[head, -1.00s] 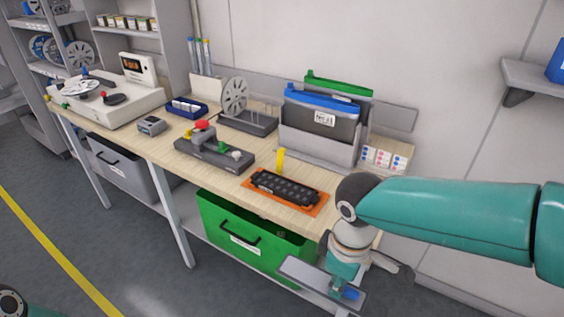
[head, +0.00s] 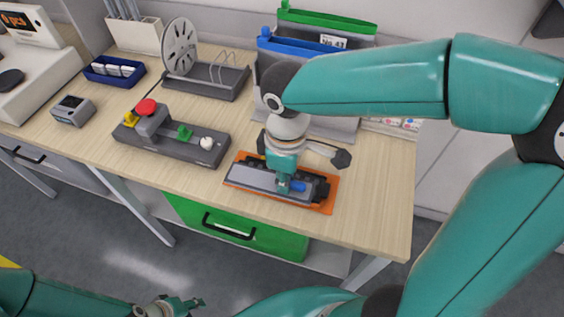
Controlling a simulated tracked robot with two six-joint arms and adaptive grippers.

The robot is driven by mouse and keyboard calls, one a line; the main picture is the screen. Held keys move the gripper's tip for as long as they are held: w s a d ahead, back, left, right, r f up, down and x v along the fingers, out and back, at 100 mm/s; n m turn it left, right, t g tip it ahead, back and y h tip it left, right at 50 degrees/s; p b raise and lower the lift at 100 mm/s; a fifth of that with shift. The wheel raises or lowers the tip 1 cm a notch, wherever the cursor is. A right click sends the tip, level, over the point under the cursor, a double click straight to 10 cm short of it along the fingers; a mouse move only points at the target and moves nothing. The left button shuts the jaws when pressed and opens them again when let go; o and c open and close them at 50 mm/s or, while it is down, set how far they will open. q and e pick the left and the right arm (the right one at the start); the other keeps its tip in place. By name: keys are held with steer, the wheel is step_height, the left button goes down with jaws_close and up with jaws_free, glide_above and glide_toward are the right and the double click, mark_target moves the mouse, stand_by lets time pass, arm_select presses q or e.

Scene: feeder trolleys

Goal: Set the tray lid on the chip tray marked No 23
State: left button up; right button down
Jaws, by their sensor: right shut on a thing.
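The black chip tray (head: 321,187) lies on an orange mat (head: 328,204) near the front edge of the wooden bench. Its marking cannot be read, and most of it is hidden. My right gripper (head: 288,186) points down over the tray, shut on the grey tray lid (head: 256,180) near a blue part of it. The lid covers the front left of the tray in this view. I cannot tell whether the lid touches the tray. My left gripper (head: 192,304) is low at the bottom edge, away from the bench, and its jaws are too small to judge.
A grey control box (head: 170,146) with a red button is left of the mat. The bench right of the mat (head: 375,200) is clear.

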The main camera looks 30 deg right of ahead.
steer(key=shift+w+d+f, duration=0.25)
steer(key=shift+d, duration=0.1)
steer(key=w+d+f+b, duration=0.1)
steer(key=d+f, duration=0.1)
steer(key=w+d+f+b, duration=0.1)
steer(key=w+d, duration=0.1)
steer(key=shift+w+d+f+b, duration=0.1)
steer(key=shift+w+f+b, duration=0.05)
steer(key=shift+f+b, duration=0.7)
steer(key=shift+f, duration=0.15)
stand_by(0.8)
steer(key=shift+f, duration=0.35)
steer(key=shift+f+b, duration=0.2)
steer(key=shift+b, duration=0.15)
steer(key=c, duration=1.1)
jaws_free()
